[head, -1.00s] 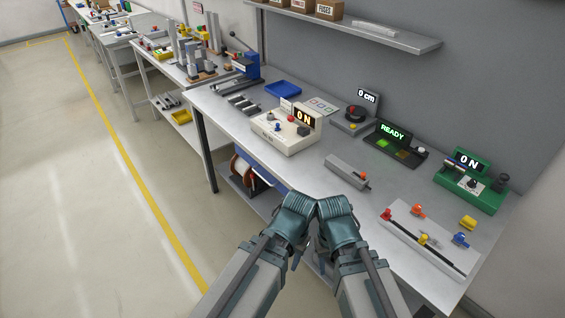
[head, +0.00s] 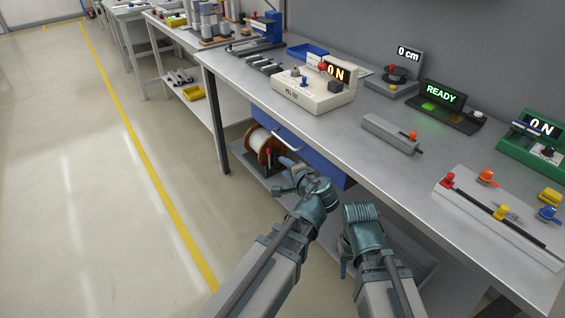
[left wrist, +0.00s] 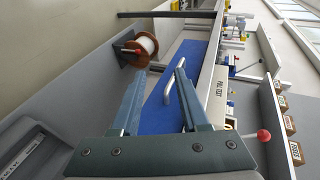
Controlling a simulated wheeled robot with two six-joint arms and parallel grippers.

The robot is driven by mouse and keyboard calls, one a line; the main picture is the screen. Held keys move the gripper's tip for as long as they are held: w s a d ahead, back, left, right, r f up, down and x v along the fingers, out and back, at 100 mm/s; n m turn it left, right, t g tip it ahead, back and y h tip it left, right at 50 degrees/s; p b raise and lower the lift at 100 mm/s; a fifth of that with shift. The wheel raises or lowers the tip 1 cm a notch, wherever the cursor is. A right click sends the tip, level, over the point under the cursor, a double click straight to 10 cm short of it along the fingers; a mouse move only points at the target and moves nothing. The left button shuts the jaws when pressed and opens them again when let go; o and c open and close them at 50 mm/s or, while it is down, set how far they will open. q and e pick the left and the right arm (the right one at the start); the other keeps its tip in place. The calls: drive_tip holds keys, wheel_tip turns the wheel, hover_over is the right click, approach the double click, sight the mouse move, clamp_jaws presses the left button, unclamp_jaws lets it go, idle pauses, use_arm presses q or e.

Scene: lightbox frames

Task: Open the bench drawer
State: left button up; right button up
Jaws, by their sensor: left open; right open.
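The bench drawer (head: 318,157) has a blue front under the worktop, with a pale bar handle (head: 285,142). It looks closed, flush under the bench edge. In the left wrist view the blue front (left wrist: 188,62) and the silver handle (left wrist: 168,90) lie ahead, between the two fingers. My left gripper (head: 288,172) is open and empty, just short of the handle and apart from it. It also shows in the left wrist view (left wrist: 158,95). My right gripper (head: 345,268) is open, lower and to the right of the left one; its fingers are mostly hidden by its own wrist.
The workbench (head: 345,150) carries a cream tester (head: 313,95), a grey block (head: 390,133) and a slide rail (head: 500,220). A cable spool (head: 262,147) sits on the lower shelf, left of the drawer. The floor left of the bench is clear.

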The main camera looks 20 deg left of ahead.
sight(282, 139)
use_arm(q)
drive_tip(key=w+m+t+b, duration=0.1)
drive_tip(key=b, duration=0.1)
drive_tip(key=w+f+m+t+b, duration=0.1)
drive_tip(key=w+m+t+b, duration=0.1)
drive_tip(key=w+d+m+t+b, duration=0.1)
drive_tip(key=w+b, duration=0.1)
drive_tip(key=shift+f+m, duration=0.4)
use_arm(e)
wheel_tip(282, 139, down, 9)
drive_tip(key=shift+r, duration=0.15)
use_arm(q)
drive_tip(key=x, duration=0.6)
drive_tip(key=b+x, duration=0.1)
drive_tip(key=x, duration=0.6)
drive_tip(key=shift+w+a+r, duration=0.1)
drive_tip(key=shift+w+r, duration=0.1)
use_arm(e)
drive_tip(key=shift+f, duration=0.55)
use_arm(q)
clamp_jaws()
